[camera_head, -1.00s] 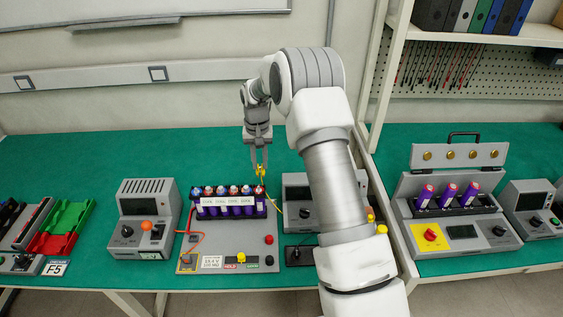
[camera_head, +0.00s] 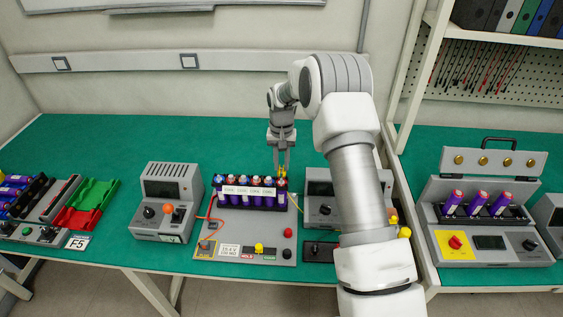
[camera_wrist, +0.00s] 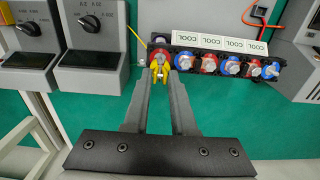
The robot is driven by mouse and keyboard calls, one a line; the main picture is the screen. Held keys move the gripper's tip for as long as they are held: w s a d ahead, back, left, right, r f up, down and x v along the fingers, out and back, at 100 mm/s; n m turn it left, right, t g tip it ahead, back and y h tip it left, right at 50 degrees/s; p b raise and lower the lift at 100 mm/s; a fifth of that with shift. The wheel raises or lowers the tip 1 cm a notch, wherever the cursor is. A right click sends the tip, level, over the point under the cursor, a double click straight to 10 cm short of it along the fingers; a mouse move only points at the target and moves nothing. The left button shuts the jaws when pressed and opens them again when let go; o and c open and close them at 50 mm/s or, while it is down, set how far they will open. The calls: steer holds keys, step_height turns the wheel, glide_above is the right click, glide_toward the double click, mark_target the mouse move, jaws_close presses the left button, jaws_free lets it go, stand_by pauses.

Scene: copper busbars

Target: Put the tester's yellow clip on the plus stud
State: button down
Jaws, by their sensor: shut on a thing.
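My gripper (camera_head: 281,168) is shut on the yellow clip (camera_wrist: 159,72). In the head view the yellow clip (camera_head: 283,173) is at the right end of the purple battery pack (camera_head: 250,200). In the wrist view it is right by the end stud (camera_wrist: 160,47), which has a red collar, at the left end of the row. Clip and stud overlap in this view, and I cannot tell whether they touch. A yellow wire (camera_wrist: 137,37) runs from the clip side toward the grey tester (camera_head: 320,200), partly hidden behind my arm.
The pack stands on a grey panel (camera_head: 228,230) with knobs and a red wire. A grey meter (camera_head: 168,200) stands to the left, and red and green trays (camera_head: 90,203) lie farther left. Another bench with purple cells (camera_head: 478,203) is at the right. Green bench top behind the pack is clear.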

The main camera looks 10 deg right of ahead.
mark_target(281, 166)
steer(key=shift+f+b, duration=0.65)
steer(key=shift+f, duration=0.5)
steer(key=shift+f+b, duration=0.3)
steer(key=c, duration=0.7)
jaws_free()
steer(key=shift+o, duration=0.2)
steer(key=shift+r, duration=0.1)
steer(key=shift+r+p, duration=1.6)
steer(key=shift+r, duration=1.4)
